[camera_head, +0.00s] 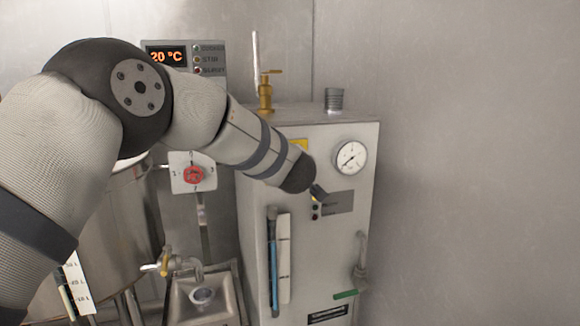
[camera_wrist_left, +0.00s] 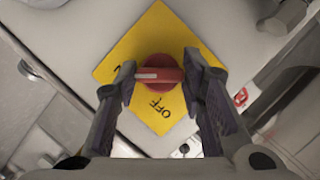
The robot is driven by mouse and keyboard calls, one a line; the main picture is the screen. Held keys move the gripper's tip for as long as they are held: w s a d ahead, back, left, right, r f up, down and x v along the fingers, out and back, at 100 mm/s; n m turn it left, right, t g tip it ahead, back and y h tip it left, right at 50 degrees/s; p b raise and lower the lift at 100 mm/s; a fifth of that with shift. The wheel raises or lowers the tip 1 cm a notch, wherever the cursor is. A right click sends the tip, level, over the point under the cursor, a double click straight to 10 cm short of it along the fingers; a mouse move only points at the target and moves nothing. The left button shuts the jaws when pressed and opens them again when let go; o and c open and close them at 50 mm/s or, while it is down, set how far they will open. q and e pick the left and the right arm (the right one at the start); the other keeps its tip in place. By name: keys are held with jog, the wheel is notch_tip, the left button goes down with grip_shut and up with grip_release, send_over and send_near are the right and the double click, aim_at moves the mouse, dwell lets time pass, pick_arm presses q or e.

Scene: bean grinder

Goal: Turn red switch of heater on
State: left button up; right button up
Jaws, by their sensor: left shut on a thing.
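The red switch (camera_wrist_left: 160,84) sits on a yellow plate (camera_wrist_left: 156,32) in the left wrist view. Its white mark points left in that view, toward a second label partly hidden by a finger. The printed OFF shows below the switch. My left gripper (camera_wrist_left: 158,75) has a finger on each side of the switch and is shut on it. In the head view the heater (camera_head: 340,235) is a grey box. My left arm hides the switch there, and only a corner of the yellow plate (camera_head: 300,144) shows. My right gripper is not in view.
A pressure gauge (camera_head: 351,158) and a grey indicator panel (camera_head: 339,203) are on the heater front. A brass valve (camera_head: 265,92) stands on top. A separate red knob (camera_head: 194,174), a small sink (camera_head: 202,296) and a 20 °C display (camera_head: 166,56) are left. Wall space at right is clear.

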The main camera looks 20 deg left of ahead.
pick_arm(q)
jog(key=o, duration=1.1)
jog(key=shift+o, duration=0.2)
jog(key=v, duration=1.2)
jog(key=s+a+f+m+g+h, duration=0.1)
jog(key=s+f+m+g, duration=0.3)
jog(key=f, duration=0.7)
jog(key=s+a+f+m+g+h, duration=0.1)
jog(key=s+a+f, duration=0.1)
jog(key=s+f, duration=0.65)
jog(key=s+a+f+m+g+h, duration=0.1)
jog(key=s+f+m+g, duration=0.15)
jog(key=f, duration=1.15)
jog(key=s+a+f+m+g+h, duration=0.1)
jog(key=s+f+g, duration=0.3)
jog(key=s, duration=1.2)
jog(key=s+a+f+m+g, duration=0.1)
jog(key=s+f+m+g, duration=0.3)
jog(key=s, duration=1.3)
notch_tip(320, 180, down, 3)
jog(key=shift+f+h, duration=0.15)
jog(key=shift+h, duration=0.25)
